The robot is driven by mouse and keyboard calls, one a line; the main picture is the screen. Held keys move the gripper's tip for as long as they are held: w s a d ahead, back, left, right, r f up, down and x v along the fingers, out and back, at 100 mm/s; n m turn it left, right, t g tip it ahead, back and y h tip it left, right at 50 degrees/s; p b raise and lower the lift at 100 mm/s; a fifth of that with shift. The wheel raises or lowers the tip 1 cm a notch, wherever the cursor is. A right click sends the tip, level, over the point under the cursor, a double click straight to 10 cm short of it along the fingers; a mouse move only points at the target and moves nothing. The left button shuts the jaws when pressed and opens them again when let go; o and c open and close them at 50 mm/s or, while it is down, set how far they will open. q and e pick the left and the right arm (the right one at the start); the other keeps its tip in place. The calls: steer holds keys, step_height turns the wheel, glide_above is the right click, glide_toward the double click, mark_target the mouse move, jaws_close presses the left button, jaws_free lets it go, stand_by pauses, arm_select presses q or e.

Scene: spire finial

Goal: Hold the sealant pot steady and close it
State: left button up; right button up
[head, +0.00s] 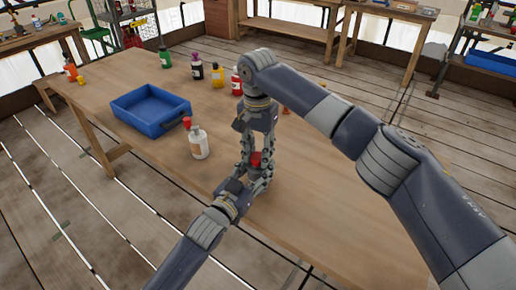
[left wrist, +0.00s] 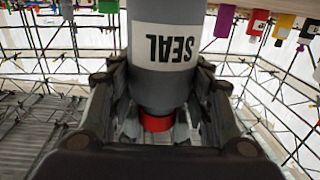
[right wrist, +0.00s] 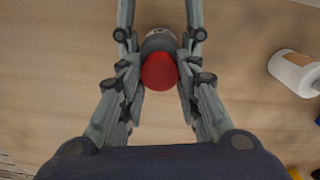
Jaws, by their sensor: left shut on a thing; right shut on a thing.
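The sealant pot is a grey cylinder with a white "SEAL" label, upside down in the left wrist view (left wrist: 165,75). In the head view it is mostly hidden by my grippers. Its red cap (head: 255,159) sits at the pot's top; it also shows in the left wrist view (left wrist: 156,123) and from above in the right wrist view (right wrist: 159,72). I cannot tell how tightly it sits. My left gripper (head: 262,180) is shut on the pot's body from the front. My right gripper (head: 252,158) points down from above and is shut on the red cap.
A white bottle with a red top (head: 199,145) stands left of the grippers. A blue bin (head: 148,110) is farther left. Several bottles, including a yellow one (head: 217,75) and a green one (head: 165,58), stand along the far side. The table's right part is partly hidden by my right arm.

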steer(key=shift+f, duration=0.45)
stand_by(0.5)
